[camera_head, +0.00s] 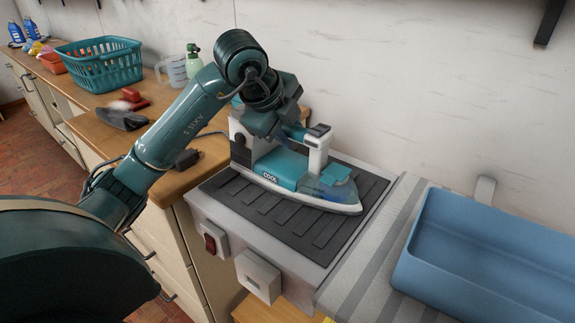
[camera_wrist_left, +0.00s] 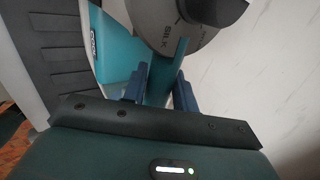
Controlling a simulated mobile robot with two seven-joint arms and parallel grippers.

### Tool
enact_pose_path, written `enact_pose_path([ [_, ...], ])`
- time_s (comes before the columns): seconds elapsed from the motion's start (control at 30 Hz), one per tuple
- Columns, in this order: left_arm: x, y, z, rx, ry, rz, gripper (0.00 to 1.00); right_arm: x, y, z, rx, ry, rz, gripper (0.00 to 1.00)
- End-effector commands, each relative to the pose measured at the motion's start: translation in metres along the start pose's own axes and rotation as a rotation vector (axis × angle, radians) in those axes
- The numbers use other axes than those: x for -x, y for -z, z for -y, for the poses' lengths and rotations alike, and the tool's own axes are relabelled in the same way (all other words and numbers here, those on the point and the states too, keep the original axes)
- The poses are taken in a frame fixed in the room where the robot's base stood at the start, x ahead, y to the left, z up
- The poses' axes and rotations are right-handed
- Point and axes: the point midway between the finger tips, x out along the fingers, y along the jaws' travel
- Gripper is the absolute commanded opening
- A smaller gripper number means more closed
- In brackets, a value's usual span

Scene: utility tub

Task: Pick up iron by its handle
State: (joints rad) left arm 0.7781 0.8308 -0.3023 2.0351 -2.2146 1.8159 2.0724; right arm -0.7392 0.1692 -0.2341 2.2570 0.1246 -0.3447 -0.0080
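The iron (camera_head: 325,190), white with teal parts and the word COOL on its side, lies flat on a dark ribbed pad (camera_head: 262,208) in the head view. My left gripper (camera_head: 292,132) is at the top of the iron, at its handle. In the left wrist view, its two dark blue fingers (camera_wrist_left: 160,88) stand on either side of the teal handle (camera_wrist_left: 161,72). The handle nearly fills the gap, but I cannot tell whether both fingers press on it. The iron's grey round dial part (camera_wrist_left: 185,18) also shows there. My right gripper is not in view.
The wall is close behind the iron. On the wooden counter at the left are a teal basket (camera_head: 100,65), a clear jug (camera_head: 173,72), a spray bottle (camera_head: 193,62) and a dark glove-like item (camera_head: 122,119).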

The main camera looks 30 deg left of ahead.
Motion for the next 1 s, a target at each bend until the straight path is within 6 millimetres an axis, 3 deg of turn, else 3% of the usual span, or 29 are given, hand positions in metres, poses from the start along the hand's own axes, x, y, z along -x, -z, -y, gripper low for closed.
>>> enact_pose_path([
  [0.33,0.000,0.000,0.000,0.000,0.000,0.001,0.00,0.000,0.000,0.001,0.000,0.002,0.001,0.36],
  [0.77,0.009,-0.001,0.007,0.002,0.011,0.001,0.00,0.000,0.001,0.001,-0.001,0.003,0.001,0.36],
  [1.0,0.037,-0.001,0.026,0.003,0.015,0.000,0.00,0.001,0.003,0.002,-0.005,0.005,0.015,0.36],
])
